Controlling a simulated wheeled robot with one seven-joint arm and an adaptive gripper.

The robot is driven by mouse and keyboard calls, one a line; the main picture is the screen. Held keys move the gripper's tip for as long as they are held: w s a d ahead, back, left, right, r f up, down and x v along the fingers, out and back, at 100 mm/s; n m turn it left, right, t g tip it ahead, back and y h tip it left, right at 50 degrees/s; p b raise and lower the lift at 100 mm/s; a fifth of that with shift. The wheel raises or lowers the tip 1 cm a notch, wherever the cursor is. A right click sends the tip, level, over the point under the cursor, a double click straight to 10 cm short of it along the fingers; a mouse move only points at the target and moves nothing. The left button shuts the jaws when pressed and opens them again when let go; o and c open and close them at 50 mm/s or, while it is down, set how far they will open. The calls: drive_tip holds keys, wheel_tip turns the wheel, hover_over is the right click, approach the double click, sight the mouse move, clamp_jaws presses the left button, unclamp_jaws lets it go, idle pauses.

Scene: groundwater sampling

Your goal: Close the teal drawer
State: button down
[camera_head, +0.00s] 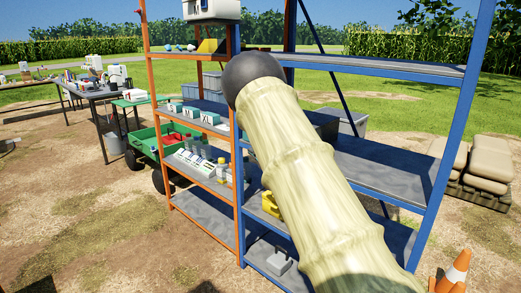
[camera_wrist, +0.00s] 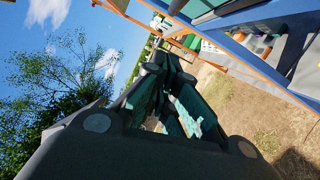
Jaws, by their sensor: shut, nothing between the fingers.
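I cannot make out a teal drawer for certain in either view. In the wrist view my gripper (camera_wrist: 168,58) is in the middle, its dark and green fingers shut and apparently empty. A teal piece (camera_wrist: 208,9) shows at the top edge of that view by the blue shelf frame; I cannot tell what it is. In the head view a pale, ringed, sleeve-like arm part with a dark round end crosses the centre and hides part of the shelves. My gripper does not clearly show there.
An orange-framed rack (camera_head: 152,85) and a blue-framed rack (camera_head: 452,150) stand side by side. The orange rack holds teal-white boxes (camera_head: 190,112) and bottles. A green cart (camera_head: 146,140) and tables (camera_head: 92,96) are at left. A traffic cone (camera_head: 455,272) stands at lower right, sacks (camera_head: 484,165) behind.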

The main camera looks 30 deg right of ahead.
drive_tip(key=s, duration=0.8)
drive_tip(key=shift+s+d+f, duration=0.2)
drive_tip(key=shift+d+f, duration=0.05)
drive_tip(key=shift+f, duration=0.1)
drive_tip(key=s+a+f+m+g+h+p, duration=0.15)
drive_tip(key=s+a+f+m+g, duration=0.3)
drive_tip(key=f, duration=0.55)
drive_tip(key=s+a+f+m+g+p, duration=0.1)
drive_tip(key=s+a+f+m+p, duration=0.1)
drive_tip(key=s+a+f+m, duration=0.45)
drive_tip(key=s+a+f+m+g+h+p, duration=0.1)
drive_tip(key=s+a+f+g+p, duration=0.15)
drive_tip(key=s+f, duration=0.65)
drive_tip(key=s+a+f+m+g+p, duration=0.1)
drive_tip(key=s+a+f+m+g, duration=0.2)
drive_tip(key=s+a, duration=0.3)
drive_tip(key=s+a+f+m+g+y+p, duration=0.1)
drive_tip(key=s+a, duration=0.6)
drive_tip(key=s, duration=0.9)
drive_tip(key=s+a+f+m+g+y+p, duration=0.1)
drive_tip(key=s+a+f+m+g, duration=0.3)
drive_tip(key=s, duration=0.7)
wheel_tip(320, 180, down, 4)
drive_tip(key=a+g+p, duration=0.1)
drive_tip(key=a+g, duration=0.1)
drive_tip(key=a, duration=0.1)
drive_tip(key=shift+s+r+m, duration=0.15)
drive_tip(key=shift+r+m, duration=0.05)
drive_tip(key=shift+m, duration=0.2)
